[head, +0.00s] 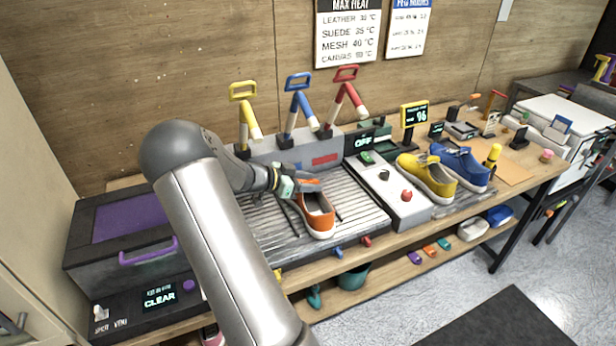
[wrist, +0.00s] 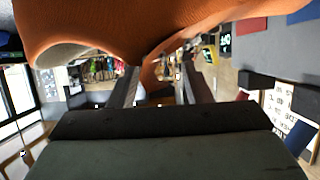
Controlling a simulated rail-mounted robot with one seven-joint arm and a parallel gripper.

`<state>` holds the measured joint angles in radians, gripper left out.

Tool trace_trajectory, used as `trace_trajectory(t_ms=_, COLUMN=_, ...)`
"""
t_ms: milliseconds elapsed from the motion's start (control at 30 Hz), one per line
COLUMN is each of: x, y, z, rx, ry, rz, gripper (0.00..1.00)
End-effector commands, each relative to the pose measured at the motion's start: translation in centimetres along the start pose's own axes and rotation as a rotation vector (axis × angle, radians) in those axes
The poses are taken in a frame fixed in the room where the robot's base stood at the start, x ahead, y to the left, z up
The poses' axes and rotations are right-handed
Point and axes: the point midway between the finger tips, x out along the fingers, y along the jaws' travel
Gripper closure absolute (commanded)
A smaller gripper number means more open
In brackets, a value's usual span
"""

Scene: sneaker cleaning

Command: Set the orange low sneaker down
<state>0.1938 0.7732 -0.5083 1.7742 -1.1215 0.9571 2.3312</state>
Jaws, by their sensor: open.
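The orange low sneaker (head: 319,222) sits on the ribbed grey rack (head: 352,202) on the bench, its toe toward the front edge. My gripper (head: 308,195) is at the sneaker's opening, with its fingers around the upper part. The fingers are apart. In the wrist view the orange sneaker (wrist: 130,22) fills the top of the picture, very close, and my gripper's two fingers (wrist: 160,88) stand apart below it. Whether a finger still touches the shoe cannot be told. The part of the sneaker behind my gripper is hidden.
A yellow sneaker (head: 428,178) and a blue sneaker (head: 462,168) stand to the right. Yellow, blue and red handled tools (head: 300,104) rise behind the rack. A grey control box (head: 396,196) lies right of the rack. A dark box with a purple lid (head: 130,215) is at left.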

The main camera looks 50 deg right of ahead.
Motion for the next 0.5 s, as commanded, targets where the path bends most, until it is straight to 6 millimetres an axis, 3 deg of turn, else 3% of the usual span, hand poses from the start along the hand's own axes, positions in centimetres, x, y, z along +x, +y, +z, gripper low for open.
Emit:
trace_trajectory(t_ms=100, x=-2.7, y=-0.2, z=0.5, rx=0.004, ry=-0.002, rz=-0.009, gripper=0.56)
trace_trajectory(t_ms=333, x=-6.3, y=-0.3, z=0.1, rx=0.003, ry=-0.001, rz=-0.006, gripper=0.56)
trace_trajectory(t_ms=367, x=-6.6, y=-0.3, z=0.1, rx=0.003, ry=-0.001, rz=-0.005, gripper=0.53)
trace_trajectory(t_ms=500, x=-7.3, y=-0.2, z=-0.1, rx=0.001, ry=0.000, rz=-0.003, gripper=0.14)
